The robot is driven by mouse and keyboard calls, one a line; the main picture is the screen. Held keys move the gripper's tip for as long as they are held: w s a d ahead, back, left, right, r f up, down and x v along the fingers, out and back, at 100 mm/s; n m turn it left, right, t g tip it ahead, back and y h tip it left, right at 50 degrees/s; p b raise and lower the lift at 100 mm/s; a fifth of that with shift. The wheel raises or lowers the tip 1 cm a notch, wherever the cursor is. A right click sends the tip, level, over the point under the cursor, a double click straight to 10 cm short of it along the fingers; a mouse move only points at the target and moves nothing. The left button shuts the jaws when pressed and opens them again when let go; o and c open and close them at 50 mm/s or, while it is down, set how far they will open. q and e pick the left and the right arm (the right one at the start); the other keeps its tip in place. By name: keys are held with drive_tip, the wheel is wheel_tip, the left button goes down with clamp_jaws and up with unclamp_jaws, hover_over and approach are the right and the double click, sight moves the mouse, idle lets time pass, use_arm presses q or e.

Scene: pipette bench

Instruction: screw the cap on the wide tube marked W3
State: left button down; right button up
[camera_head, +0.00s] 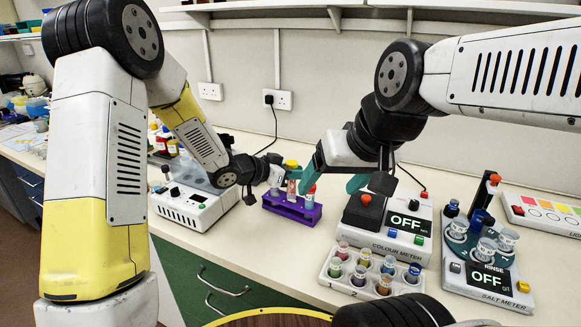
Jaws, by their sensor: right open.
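A purple rack (292,208) stands on the bench in the middle of the head view and holds tubes. One tube (293,187) has a reddish label and a yellow cap (291,163) above it. A red cap (311,188) shows just to its right, on or over another tube (309,200). No W3 mark is readable, so I cannot tell which tube it is. My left gripper (280,174) is beside the yellow-capped tube; its fingertips are too small and hidden to judge. My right gripper (328,186) is open, with teal fingers spread; the left finger overlaps the red cap.
A colour meter (388,221) stands right of the rack, a salt meter (487,272) at far right. A white tray (340,286) with several coloured vials is in front. A white device (188,208) stands left of the rack. Bench before the rack is clear.

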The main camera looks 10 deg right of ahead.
use_arm(q)
drive_tip(key=shift+f, duration=0.25)
drive_tip(key=c, duration=1.2)
unclamp_jaws()
drive_tip(key=shift+r, duration=0.25)
drive_tip(key=v, duration=1.2)
drive_tip(key=shift+r, duration=0.3)
